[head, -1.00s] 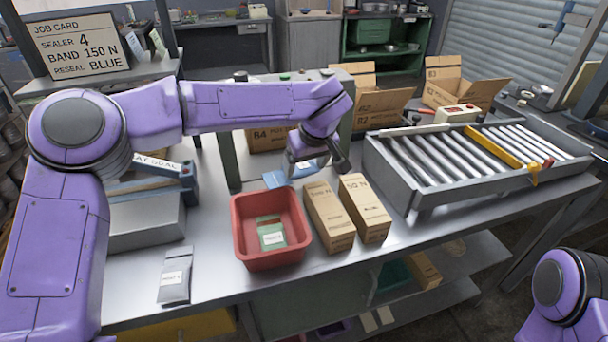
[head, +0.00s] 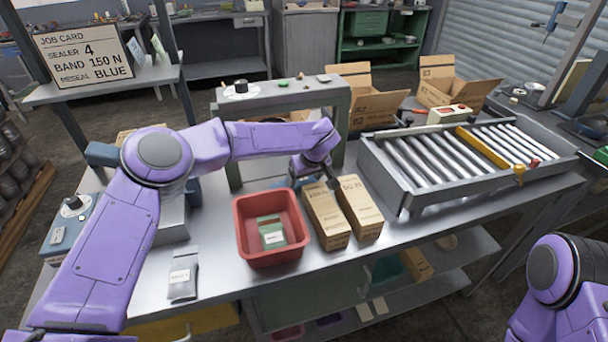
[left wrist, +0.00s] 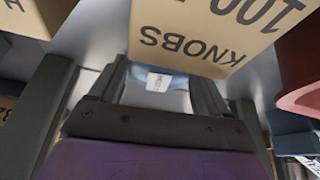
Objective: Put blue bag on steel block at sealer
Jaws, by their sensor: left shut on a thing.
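The blue bag (head: 281,183) lies at the foot of the grey-green frame, behind the red tray; most of it is hidden by my left gripper (head: 303,178). In the left wrist view the blue bag (left wrist: 158,78), with its white label, sits between the fingers of my left gripper (left wrist: 155,88), which is shut on it. Whether it is clear of the bench I cannot tell. The steel block (head: 173,222) is at the left of the bench, partly hidden by my left arm, as is the sealer. My right gripper is out of view.
A red tray (head: 243,222) holds a green bag. Two cartons (head: 325,216) stand close to my left gripper; one shows large in the left wrist view (left wrist: 205,35). A grey bag (head: 183,274) lies at front left. A roller conveyor (head: 400,200) fills the right.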

